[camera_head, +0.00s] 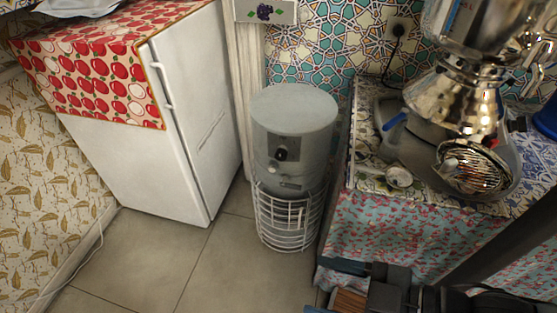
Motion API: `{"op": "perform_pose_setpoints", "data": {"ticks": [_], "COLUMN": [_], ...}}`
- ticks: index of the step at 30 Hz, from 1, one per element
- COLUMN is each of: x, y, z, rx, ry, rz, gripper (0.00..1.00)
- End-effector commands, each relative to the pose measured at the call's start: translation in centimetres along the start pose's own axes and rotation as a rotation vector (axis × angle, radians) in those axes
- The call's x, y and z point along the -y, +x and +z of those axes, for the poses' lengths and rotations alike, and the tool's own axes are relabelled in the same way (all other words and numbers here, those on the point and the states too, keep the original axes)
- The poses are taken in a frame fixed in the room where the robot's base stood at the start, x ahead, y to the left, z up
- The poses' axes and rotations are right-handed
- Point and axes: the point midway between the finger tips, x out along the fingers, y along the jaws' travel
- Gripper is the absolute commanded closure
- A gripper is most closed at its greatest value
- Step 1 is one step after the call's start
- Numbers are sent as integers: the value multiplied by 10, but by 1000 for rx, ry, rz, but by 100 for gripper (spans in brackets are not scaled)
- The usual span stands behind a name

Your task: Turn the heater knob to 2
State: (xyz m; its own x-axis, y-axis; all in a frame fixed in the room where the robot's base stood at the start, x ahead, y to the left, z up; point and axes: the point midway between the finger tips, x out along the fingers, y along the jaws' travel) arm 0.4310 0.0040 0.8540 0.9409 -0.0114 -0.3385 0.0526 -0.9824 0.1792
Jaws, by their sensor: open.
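The heater (292,119) is a grey upright cylinder with a flat round top, standing on a white wire basket-like base (288,222). On its front is a darker panel with a round black knob (281,154). The knob's number marks are too small to read, so I cannot tell its setting. A small pale round part (273,168) sits just below the knob. My gripper (328,286) is open at the bottom edge, partly cut off by the frame. It is low and to the right of the heater, apart from it, and appears empty.
A white fridge (140,165) with an apple-patterned cloth (90,75) stands left of the heater. Tiled floor (235,265) is clear in front.

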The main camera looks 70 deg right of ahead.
Motion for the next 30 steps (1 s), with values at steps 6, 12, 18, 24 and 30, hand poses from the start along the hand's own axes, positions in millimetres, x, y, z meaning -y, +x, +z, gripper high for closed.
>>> {"op": "perform_pose_setpoints", "data": {"ticks": [6,12,18,24,30], "x": [11,1,-29,-76,-135], "y": [58,111,160,203,236], "z": [76,133,172,188,180], "rx": [177,370,596,868,1200], "ry": [-416,-811,-1191,-1541,-1837], "rz": [16,28,40,50,57], "gripper": [36,36,36,36,36]}}
